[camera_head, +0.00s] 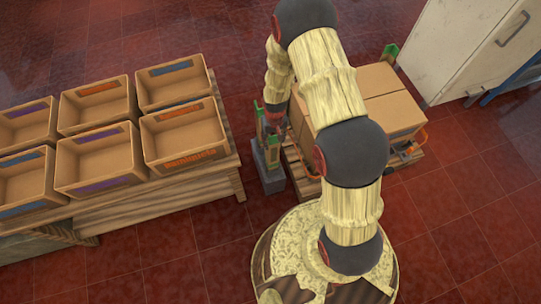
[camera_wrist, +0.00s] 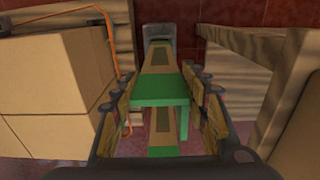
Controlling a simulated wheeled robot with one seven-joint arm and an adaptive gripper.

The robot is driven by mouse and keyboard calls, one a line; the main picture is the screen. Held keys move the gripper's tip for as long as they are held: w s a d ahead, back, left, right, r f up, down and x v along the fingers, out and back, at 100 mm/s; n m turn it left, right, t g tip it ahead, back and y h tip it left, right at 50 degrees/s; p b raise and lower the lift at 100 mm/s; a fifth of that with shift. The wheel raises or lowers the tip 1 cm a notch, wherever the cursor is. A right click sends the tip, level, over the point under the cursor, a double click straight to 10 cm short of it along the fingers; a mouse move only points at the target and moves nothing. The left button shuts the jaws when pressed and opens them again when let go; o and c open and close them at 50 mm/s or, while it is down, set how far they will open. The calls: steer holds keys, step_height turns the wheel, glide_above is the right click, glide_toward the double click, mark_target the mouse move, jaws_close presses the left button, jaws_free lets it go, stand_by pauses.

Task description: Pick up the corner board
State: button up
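The corner board is a narrow brown strip with green parts. In the head view the corner board (camera_head: 260,128) stands upright by a grey block (camera_head: 271,181), between the crate table and the pallet. My gripper (camera_head: 273,120) is at its upper part, partly hidden by my arm. In the wrist view the corner board (camera_wrist: 160,88) lies between the two fingers of my gripper (camera_wrist: 160,84), which are apart on either side of it. Small gaps show beside the board. The grey block (camera_wrist: 159,32) shows at its far end.
Cardboard boxes (camera_head: 388,98) stand on a wooden pallet (camera_head: 300,180) right of the board, with an orange strap. Another green-ended piece (camera_head: 391,50) is behind them. A wooden table (camera_head: 190,186) with several open crates is to the left. A white cabinet (camera_head: 465,45) is at the upper right.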

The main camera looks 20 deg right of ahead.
steer(key=c, duration=0.6)
steer(key=shift+c, duration=0.3)
